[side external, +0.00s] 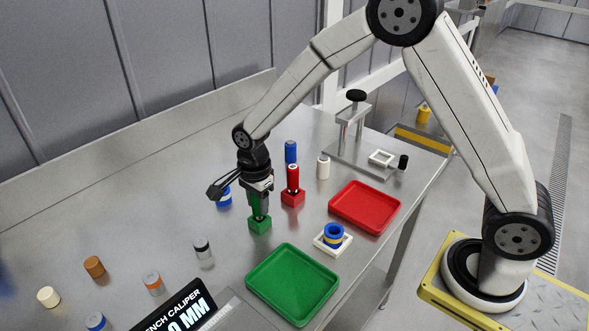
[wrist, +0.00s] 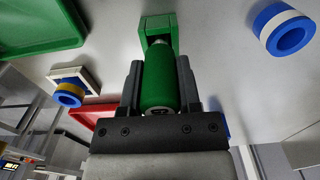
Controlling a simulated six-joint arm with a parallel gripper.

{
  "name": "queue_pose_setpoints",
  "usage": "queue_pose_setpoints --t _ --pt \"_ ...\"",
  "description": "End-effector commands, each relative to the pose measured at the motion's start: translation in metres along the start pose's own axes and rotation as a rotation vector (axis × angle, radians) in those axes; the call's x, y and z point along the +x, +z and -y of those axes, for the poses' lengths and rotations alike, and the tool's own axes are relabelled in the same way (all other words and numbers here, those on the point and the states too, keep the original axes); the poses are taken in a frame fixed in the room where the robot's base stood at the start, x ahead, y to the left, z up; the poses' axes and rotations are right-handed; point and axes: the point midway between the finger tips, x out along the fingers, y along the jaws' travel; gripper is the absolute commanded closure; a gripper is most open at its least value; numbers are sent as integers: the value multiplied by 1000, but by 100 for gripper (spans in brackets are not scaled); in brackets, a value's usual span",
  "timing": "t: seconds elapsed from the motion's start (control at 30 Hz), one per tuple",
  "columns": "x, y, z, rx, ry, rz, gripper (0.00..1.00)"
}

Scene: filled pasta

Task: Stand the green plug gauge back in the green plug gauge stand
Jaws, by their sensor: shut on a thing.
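My gripper (side external: 259,205) is shut on the green plug gauge (side external: 255,200), directly over the green plug gauge stand (side external: 260,226). The gauge is roughly upright, with its lower end at the top of the stand. In the wrist view the green gauge (wrist: 159,80) lies between the dark fingers, and its grey tip meets the green stand (wrist: 157,27). I cannot tell how far the tip is inside the stand.
A red gauge in its red stand (side external: 292,199) is close on the right. A blue and white ring (side external: 224,197) is close behind on the left. A green tray (side external: 293,284) is in front, a red tray (side external: 365,206) to the right. Several small cylinders stand at the left.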

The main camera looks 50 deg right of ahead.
Motion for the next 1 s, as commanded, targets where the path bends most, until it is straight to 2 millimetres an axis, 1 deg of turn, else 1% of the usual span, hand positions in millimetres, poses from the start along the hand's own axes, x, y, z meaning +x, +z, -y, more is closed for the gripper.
queue_pose_setpoints --t 0.2,0.23,0.27,0.3,0.33,0.63,0.77,0.87,1.0 --pt "0 0 0 0 -1 0 100" --pt "0 0 0 0 -1 0 48" --pt "0 0 0 0 -1 0 38" --pt "0 0 0 0 -1 0 26" --pt "0 0 0 0 -1 0 16" --pt "0 0 0 0 0 0 16" --pt "-3 0 0 0 -2 0 16" --pt "-9 0 1 0 -3 1 16" --pt "-23 0 1 0 -4 1 16"
